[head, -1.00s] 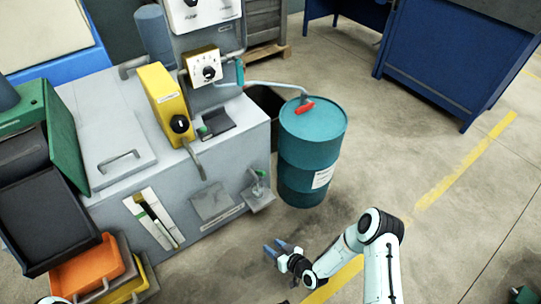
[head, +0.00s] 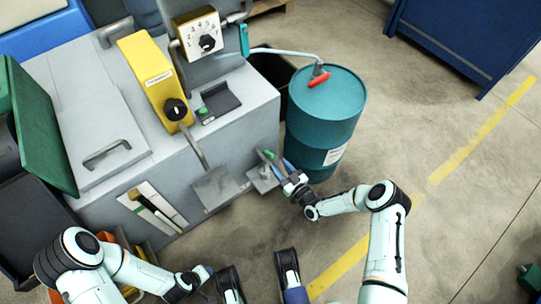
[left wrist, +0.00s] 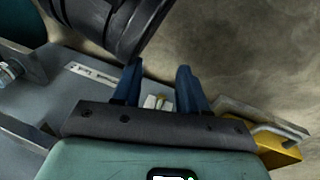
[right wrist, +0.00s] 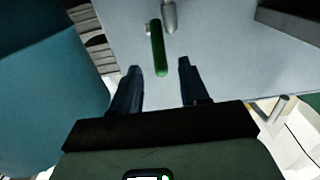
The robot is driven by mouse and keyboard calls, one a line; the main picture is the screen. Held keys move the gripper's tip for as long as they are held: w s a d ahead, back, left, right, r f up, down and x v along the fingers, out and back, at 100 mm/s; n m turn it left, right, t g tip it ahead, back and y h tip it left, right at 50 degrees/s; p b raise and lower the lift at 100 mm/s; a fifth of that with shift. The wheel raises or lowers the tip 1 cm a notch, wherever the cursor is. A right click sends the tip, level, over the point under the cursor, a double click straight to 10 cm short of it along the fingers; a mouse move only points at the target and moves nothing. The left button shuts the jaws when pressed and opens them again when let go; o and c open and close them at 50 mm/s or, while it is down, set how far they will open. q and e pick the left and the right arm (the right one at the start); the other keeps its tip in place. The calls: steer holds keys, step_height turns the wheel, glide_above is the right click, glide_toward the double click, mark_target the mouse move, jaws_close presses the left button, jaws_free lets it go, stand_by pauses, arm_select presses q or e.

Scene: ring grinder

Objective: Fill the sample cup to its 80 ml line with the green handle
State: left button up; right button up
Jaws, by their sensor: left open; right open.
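The green handle (head: 268,155) sits on a small tap at the front right corner of the grey machine, above a small shelf (head: 262,180). In the right wrist view the green handle (right wrist: 158,48) lies ahead of and between the open fingers, not gripped. My right gripper (head: 279,165) is open beside the handle, close to the drum. My left gripper (head: 206,272) is low in front of the machine. In the left wrist view its fingers (left wrist: 157,90) are open, with a small pale object behind them that I cannot identify. I cannot make out the sample cup or its 80 ml line.
A teal drum (head: 325,115) with a red-handled fitting stands right of the machine. A yellow lever box (head: 152,75) and a numbered dial (head: 205,42) are on the machine. A sloping grey plate (head: 215,188) projects left of the shelf.

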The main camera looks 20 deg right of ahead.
mark_target(271, 156)
steer(key=b+x, duration=0.1)
steer(key=x, duration=0.5)
steer(key=shift+w+b, duration=0.3)
arm_select(q)
steer(key=shift+g, duration=0.8)
steer(key=s+f, duration=0.3)
steer(key=shift+s+a, duration=0.25)
steer(key=shift+s, duration=0.15)
arm_select(e)
jaws_close()
